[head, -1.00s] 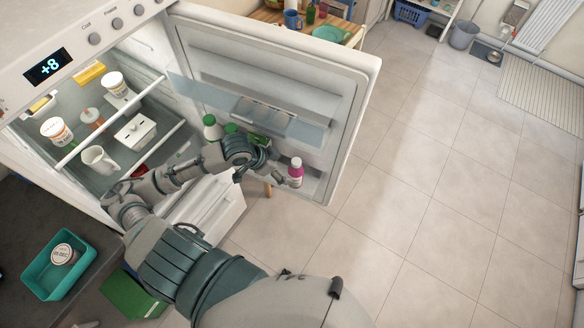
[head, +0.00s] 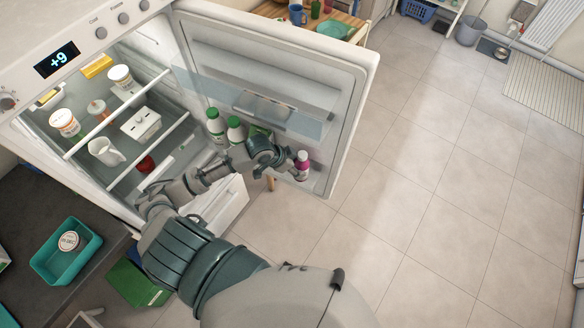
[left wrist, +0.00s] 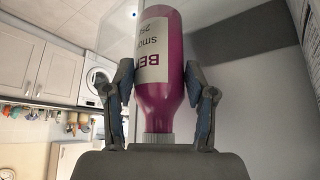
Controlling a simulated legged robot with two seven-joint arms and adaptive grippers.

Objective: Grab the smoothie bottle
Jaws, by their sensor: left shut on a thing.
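The smoothie bottle (head: 302,163) is magenta with a white cap and a white label. It is at the lower part of the open fridge door, near the door's free edge. My left gripper (head: 290,165) is shut on it; in the left wrist view the fingers (left wrist: 162,95) press on both sides of the bottle (left wrist: 157,85). The bottle appears upside down there, cap toward the palm. Whether its base still touches the door shelf is hard to tell. My right gripper is not in view.
The fridge door (head: 350,115) stands wide open. White bottles with green caps (head: 215,125) stand in the door shelf left of my gripper. Inside are tubs, a white mug (head: 106,152) and a white box (head: 140,125). The tiled floor (head: 430,190) on the right is clear.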

